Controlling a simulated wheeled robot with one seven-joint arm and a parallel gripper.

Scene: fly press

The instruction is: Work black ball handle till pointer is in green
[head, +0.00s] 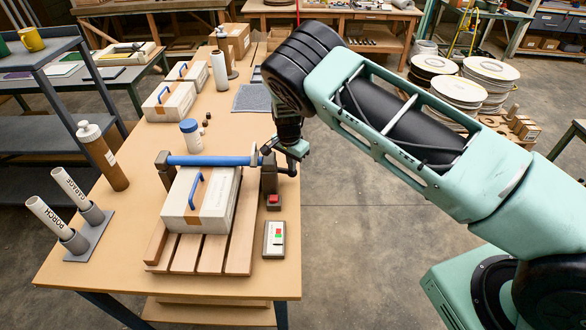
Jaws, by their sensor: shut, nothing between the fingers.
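A blue roller bar (208,160) lies across a white box (202,195) between two dark posts, with a pale disc (254,156) at its right end. My gripper (297,153) is shut beside the right post (269,175), at the table's right edge. I cannot clearly make out the black ball handle; dark parts around my gripper blend together there. A small pale gauge (274,239) with red and green marks lies on the table in front of the post. Its pointer is too small to read.
The white box rests on a slatted wooden pallet (198,258). A red button (273,199) sits between post and gauge. A white-and-blue jar (190,134) and a brown bottle (103,155) stand on the table. Open floor (370,240) lies right of the table.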

